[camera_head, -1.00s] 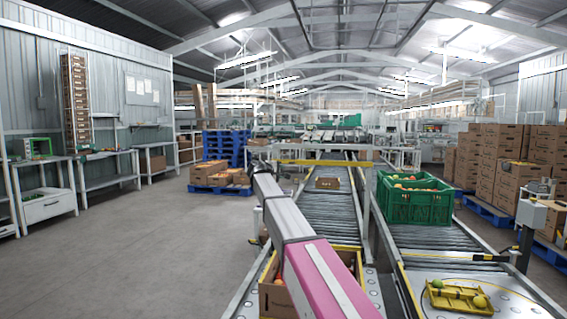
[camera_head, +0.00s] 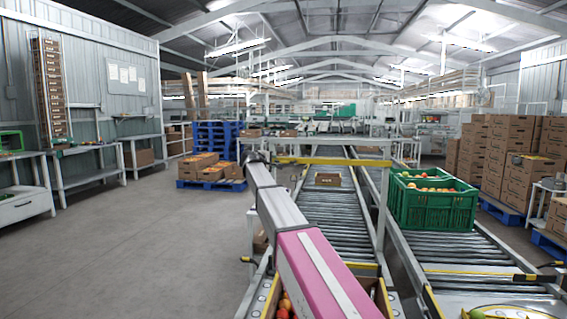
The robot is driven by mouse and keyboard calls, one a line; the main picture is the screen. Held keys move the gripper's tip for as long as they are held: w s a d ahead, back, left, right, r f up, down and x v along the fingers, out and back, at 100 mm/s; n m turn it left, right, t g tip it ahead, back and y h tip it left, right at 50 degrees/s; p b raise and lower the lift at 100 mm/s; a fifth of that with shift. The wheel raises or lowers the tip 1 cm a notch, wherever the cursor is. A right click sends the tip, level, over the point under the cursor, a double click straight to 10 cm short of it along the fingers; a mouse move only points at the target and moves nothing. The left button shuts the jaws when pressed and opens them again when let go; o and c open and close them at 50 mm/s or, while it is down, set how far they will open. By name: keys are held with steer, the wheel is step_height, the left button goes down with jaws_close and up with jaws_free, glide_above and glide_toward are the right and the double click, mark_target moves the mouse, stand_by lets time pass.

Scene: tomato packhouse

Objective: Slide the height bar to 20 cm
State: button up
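A yellow height bar (camera_head: 335,161) lies level across the near roller conveyor, on a grey frame with an upright post (camera_head: 382,205) at its right. My arm, grey and pink, reaches forward from the bottom of the picture, and its far end appears near the bar's left end. My gripper is too small and too blended with the background there to make out its fingers. I cannot tell whether it touches the bar. No height scale or 20 cm mark can be read.
A small carton (camera_head: 328,180) sits on the conveyor (camera_head: 345,218) beyond the bar. Green crates (camera_head: 433,209) of tomatoes stand on the right-hand conveyor. A carton of produce (camera_head: 380,297) is below my arm. The floor (camera_head: 150,255) at left is clear.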

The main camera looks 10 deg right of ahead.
mark_target(284, 162)
steer(key=x, duration=1)
steer(key=shift+w+d, duration=0.25)
steer(key=shift+w, duration=0.05)
jaws_close()
